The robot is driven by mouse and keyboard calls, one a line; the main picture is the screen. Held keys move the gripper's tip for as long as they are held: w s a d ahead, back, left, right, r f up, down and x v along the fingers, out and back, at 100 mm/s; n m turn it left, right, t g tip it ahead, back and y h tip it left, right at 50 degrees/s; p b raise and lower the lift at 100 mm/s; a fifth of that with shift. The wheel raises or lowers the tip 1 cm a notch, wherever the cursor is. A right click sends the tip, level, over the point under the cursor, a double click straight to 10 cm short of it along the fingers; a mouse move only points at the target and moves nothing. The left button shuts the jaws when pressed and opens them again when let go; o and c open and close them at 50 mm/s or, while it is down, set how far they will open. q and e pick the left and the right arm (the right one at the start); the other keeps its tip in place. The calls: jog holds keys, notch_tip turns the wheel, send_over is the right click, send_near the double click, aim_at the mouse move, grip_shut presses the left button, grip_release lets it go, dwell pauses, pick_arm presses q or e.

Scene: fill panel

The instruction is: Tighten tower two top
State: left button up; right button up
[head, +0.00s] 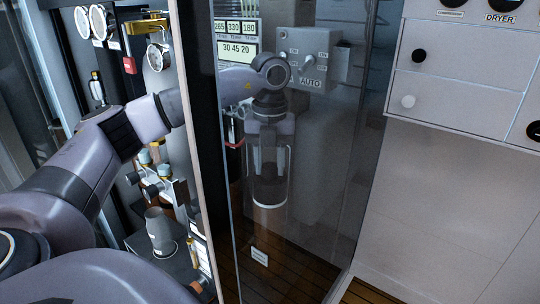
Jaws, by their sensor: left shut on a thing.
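My left arm comes in from the left and passes behind a pale upright post. My left gripper (268,172) shows through the glass panel, pointing down. Its fingers are shut around a grey cylindrical thing (268,192), seen dimly through the glass. I cannot tell whether this is the top of tower two. No label naming tower two can be read. My right gripper is not in view.
The glass panel (325,170) and its post (196,150) stand close to my left arm. Behind the glass are a box marked AUTO (308,62) and a number display (238,48). Gauges (98,22) and fittings (160,230) crowd the left. A DRYER panel (460,75) is on the right.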

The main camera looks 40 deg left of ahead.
pick_arm(q)
jog(key=m+p, duration=0.2)
jog(key=m, duration=0.3)
jog(key=shift+r+m, duration=0.15)
jog(key=shift+m, duration=0.15)
jog(key=m+p, duration=0.1)
jog(key=m, duration=0.2)
jog(key=shift+m+p, duration=0.3)
jog(key=shift+p, duration=0.05)
jog(key=shift+m, duration=0.6)
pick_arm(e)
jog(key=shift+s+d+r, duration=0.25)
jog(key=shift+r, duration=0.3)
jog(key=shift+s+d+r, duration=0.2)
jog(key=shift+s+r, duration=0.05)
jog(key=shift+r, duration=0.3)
pick_arm(q)
jog(key=o, duration=1.1)
jog(key=shift+c, duration=0.2)
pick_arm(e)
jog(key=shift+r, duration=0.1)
